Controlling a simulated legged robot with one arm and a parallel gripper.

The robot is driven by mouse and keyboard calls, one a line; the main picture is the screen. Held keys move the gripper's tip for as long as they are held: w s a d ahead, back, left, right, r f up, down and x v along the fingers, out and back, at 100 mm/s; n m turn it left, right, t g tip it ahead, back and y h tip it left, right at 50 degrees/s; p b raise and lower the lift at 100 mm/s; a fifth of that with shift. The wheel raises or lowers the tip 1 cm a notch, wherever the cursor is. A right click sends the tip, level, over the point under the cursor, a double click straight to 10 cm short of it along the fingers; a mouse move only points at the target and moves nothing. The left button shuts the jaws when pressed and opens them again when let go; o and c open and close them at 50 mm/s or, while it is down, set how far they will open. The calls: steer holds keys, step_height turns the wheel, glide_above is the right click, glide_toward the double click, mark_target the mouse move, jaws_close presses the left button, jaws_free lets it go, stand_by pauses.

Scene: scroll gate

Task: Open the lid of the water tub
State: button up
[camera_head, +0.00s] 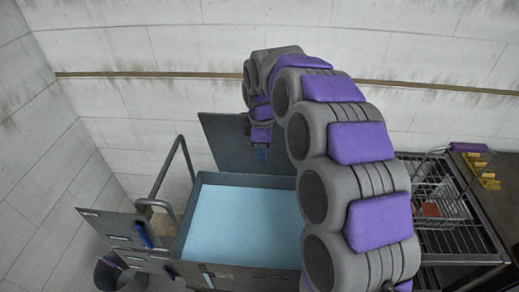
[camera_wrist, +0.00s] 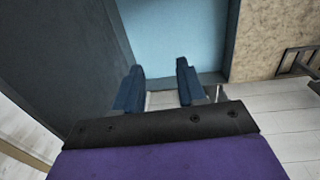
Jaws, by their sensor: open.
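The water tub (camera_head: 187,215) is a grey box with flat light-blue water inside. It stands at the lower middle of the head view, its right side hidden behind my arm. Its dark grey lid (camera_head: 222,140) stands raised and tilted at the back edge. My gripper (camera_head: 262,155) hangs in front of the lid, above the tub's back edge. In the wrist view, my gripper's two dark blue fingers (camera_wrist: 160,88) are apart with nothing between them. The lid (camera_wrist: 65,50) fills the left there, and the water tub (camera_wrist: 210,78) shows beyond the fingertips.
A grey tubular rail (camera_head: 165,180) and a hinged panel with a blue handle (camera_head: 115,225) are left of the tub. A bin (camera_head: 120,275) sits at lower left. A wire rack cart (camera_head: 440,205) stands at right. A pale panelled wall (camera_head: 190,45) closes the back.

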steer(key=shift+a+f, duration=0.2)
steer(key=shift+a, duration=1.5)
steer(key=c, duration=0.4)
steer(key=shift+c, duration=0.8)
steer(key=shift+d, duration=0.35)
steer(key=shift+c, duration=0.6)
steer(key=shift+d+r, duration=0.15)
steer(key=shift+d, duration=0.95)
jaws_close()
steer(key=shift+a, duration=0.2)
steer(key=shift+o, duration=0.4)
jaws_free()
steer(key=shift+a, duration=0.7)
steer(key=o, duration=0.3)
steer(key=shift+a, duration=0.25)
steer(key=o, duration=0.3)
steer(key=shift+d, duration=0.45)
step_height(320, 180, up, 17)
steer(key=s+p, duration=0.1)
steer(key=p, duration=0.2)
steer(key=shift+d+p, duration=0.2)
steer(key=shift+p, duration=0.15)
